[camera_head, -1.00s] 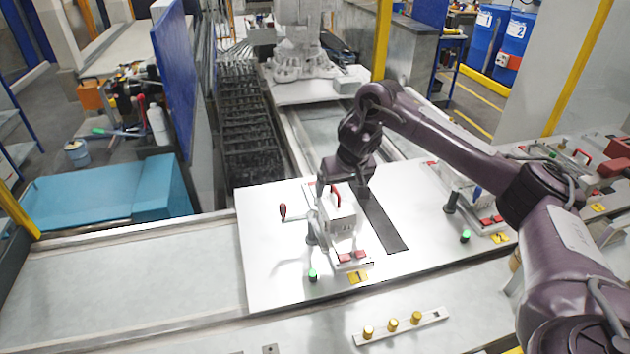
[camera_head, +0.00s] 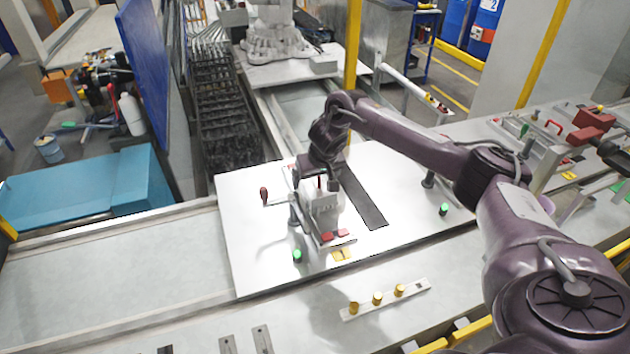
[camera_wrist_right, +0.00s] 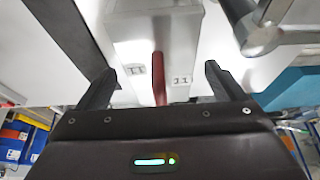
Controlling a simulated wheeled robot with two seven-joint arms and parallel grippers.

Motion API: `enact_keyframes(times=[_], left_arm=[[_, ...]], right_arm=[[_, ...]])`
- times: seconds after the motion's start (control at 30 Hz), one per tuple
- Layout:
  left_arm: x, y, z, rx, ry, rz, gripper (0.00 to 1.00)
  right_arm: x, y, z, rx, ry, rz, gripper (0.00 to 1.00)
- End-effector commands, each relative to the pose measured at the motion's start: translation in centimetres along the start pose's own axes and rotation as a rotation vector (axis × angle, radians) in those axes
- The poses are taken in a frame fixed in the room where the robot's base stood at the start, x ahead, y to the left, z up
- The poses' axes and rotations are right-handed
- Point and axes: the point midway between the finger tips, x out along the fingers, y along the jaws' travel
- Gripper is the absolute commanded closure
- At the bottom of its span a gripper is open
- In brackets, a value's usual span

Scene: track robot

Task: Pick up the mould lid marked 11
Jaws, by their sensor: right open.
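The mould lid (camera_head: 325,208) is a pale block with a red handle on top, on the white plate in the head view. In the right wrist view the lid (camera_wrist_right: 158,38) shows a label reading 11 (camera_wrist_right: 181,79) beside its red handle (camera_wrist_right: 158,82). My right gripper (camera_head: 320,186) is over the lid's top. Its two dark fingers are open in the right wrist view (camera_wrist_right: 159,74), one on each side of the handle, with clear gaps. The head view partly hides the handle behind the gripper. My left gripper is in neither view.
Red and yellow pads and a green-topped knob (camera_head: 297,256) lie in front of the lid. A red-handled tool (camera_head: 264,194) is to its left. A dark strip (camera_head: 362,200) runs on the right. A rail with brass knobs (camera_head: 377,298) is nearer.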

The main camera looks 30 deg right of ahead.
Motion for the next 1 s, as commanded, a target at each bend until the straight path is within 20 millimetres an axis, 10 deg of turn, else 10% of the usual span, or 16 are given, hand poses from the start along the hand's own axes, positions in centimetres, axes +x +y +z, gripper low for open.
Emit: enact_keyframes(times=[0.5, 1.0], left_arm=[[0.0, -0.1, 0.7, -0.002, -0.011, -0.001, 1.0], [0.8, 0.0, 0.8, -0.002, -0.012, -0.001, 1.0]], right_arm=[[-0.1, 0.0, -0.1, 0.001, 0.003, -0.001, 0.75], [-2.1, -0.1, -1.1, 0.001, 0.007, -0.003, 0.75]])
